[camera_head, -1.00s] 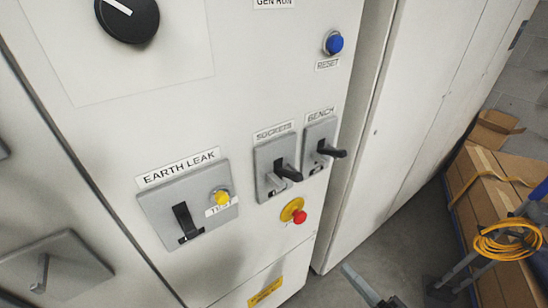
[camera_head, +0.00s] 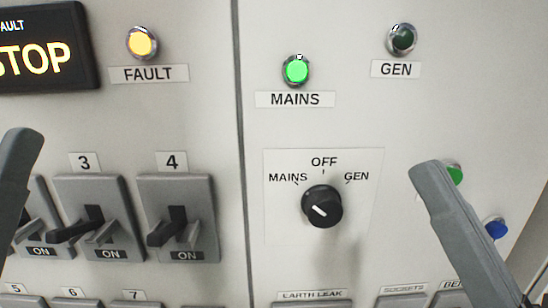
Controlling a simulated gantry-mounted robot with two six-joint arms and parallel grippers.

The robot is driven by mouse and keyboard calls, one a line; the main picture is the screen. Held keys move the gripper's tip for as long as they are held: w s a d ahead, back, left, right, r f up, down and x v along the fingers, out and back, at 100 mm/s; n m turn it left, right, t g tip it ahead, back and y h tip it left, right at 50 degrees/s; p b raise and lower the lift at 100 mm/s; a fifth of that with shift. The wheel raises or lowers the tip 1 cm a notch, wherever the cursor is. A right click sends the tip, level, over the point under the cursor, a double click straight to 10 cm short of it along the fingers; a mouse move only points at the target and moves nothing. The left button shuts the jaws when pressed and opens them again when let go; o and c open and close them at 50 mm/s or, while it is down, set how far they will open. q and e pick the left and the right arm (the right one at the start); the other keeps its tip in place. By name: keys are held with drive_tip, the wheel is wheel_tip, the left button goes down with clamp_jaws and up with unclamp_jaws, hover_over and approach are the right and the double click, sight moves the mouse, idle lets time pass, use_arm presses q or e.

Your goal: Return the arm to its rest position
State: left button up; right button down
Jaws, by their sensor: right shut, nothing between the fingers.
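My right gripper (camera_head: 430,172) is a slim grey shape coming in from the lower right, its tip in front of the panel to the right of the black rotary selector (camera_head: 322,206). It is shut and empty, and partly covers a green button (camera_head: 454,174). My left gripper (camera_head: 22,140) shows as a grey shape at the left edge, in front of the breakers. Its jaw state cannot be told. Neither gripper visibly holds anything. The rest of both arms is outside the view.
The panel has a lit amber FAULT lamp (camera_head: 142,43), a lit green MAINS lamp (camera_head: 296,70) and a dark GEN lamp (camera_head: 401,39). A display (camera_head: 45,48) reads STOP. Breaker 3 (camera_head: 115,195) and breaker 4 (camera_head: 205,190) have projecting levers. A blue button (camera_head: 496,228) is at right.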

drive_tip(key=d+r+m+t+h, duration=0.35)
drive_tip(key=d+h, duration=0.25)
drive_tip(key=h, duration=0.5)
use_arm(q)
wheel_tip(320, 180, up, 38)
drive_tip(key=p, duration=3.8)
use_arm(e)
wheel_tip(320, 180, up, 38)
drive_tip(key=y, duration=0.1)
use_arm(q)
wheel_tip(320, 180, down, 29)
drive_tip(key=b, duration=2.9)
use_arm(e)
wheel_tip(320, 180, down, 30)
drive_tip(key=shift+s+r+n, duration=0.25)
drive_tip(key=shift+s+n, duration=0.1)
drive_tip(key=shift+s, duration=0.05)
use_arm(q)
drive_tip(key=shift+o, duration=0.3)
use_arm(e)
drive_tip(key=shift+a, duration=0.1)
